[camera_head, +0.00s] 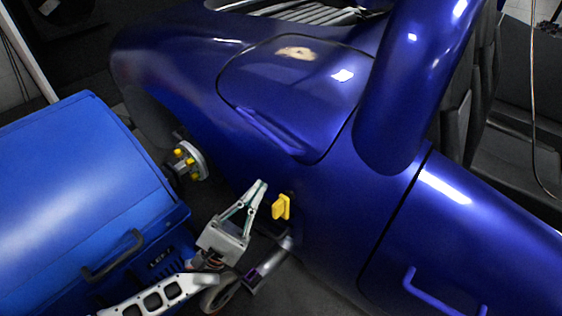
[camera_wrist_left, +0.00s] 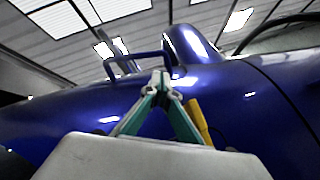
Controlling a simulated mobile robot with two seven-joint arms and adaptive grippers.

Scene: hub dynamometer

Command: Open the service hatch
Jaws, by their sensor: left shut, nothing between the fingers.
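The service hatch (camera_head: 300,95) is a glossy blue panel on the upper side of the blue car body, outlined by a dark seam, and looks closed. Its blue bar handle (camera_head: 268,132) runs along the lower edge; a blue bar handle also stands up in the left wrist view (camera_wrist_left: 137,60). My left gripper (camera_head: 261,184) is below the handle and apart from it, pointing up. Its fingertips meet in the left wrist view (camera_wrist_left: 160,75), shut with nothing between them. My right gripper is in neither view.
A yellow knob (camera_head: 281,207) sticks out of the car side just right of my left gripper. A wheel hub with yellow nuts (camera_head: 187,160) is to the left. A blue cabinet (camera_head: 75,190) fills the lower left. Another panel with a handle (camera_head: 440,295) is lower right.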

